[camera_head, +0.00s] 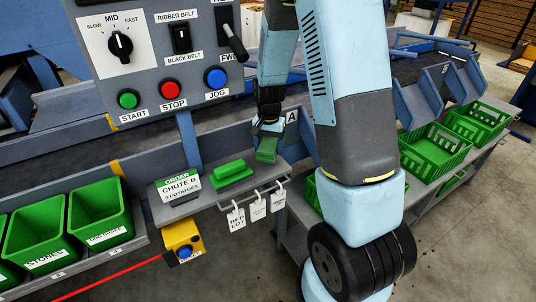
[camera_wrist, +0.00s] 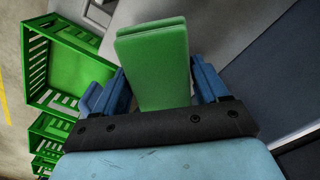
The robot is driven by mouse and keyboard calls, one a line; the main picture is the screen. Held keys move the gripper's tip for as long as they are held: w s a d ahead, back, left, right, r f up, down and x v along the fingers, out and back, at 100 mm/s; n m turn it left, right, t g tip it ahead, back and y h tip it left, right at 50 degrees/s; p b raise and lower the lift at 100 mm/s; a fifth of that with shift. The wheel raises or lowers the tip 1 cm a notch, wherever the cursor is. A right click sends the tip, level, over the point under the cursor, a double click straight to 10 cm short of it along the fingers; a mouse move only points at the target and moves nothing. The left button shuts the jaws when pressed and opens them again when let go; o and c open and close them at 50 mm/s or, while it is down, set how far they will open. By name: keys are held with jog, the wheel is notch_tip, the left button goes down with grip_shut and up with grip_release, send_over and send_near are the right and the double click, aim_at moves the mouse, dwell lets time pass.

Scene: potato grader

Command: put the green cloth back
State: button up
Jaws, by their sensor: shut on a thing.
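The green cloth (camera_wrist: 152,65) is a flat folded pad standing between the two blue fingers of my gripper (camera_wrist: 158,82) in the wrist view. My gripper is shut on it. In the head view my gripper (camera_head: 268,126) points down above the right part of a small grey shelf (camera_head: 210,194), and the cloth (camera_head: 266,151) hangs below its fingers. I cannot tell whether its lower edge touches the shelf. A green block with a raised top (camera_head: 232,171) lies on the shelf, left of the cloth.
An order sign (camera_head: 178,187) stands on the shelf's left. White tags (camera_head: 257,207) hang from its front edge. The control panel (camera_head: 155,55) is above left. Green bins (camera_head: 98,215) stand at lower left, green crates (camera_head: 435,152) at right. A yellow button box (camera_head: 183,238) sits below.

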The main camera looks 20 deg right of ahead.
jog(key=shift+f, duration=1.75)
jog(key=o, duration=1)
jog(key=shift+s+f, duration=0.1)
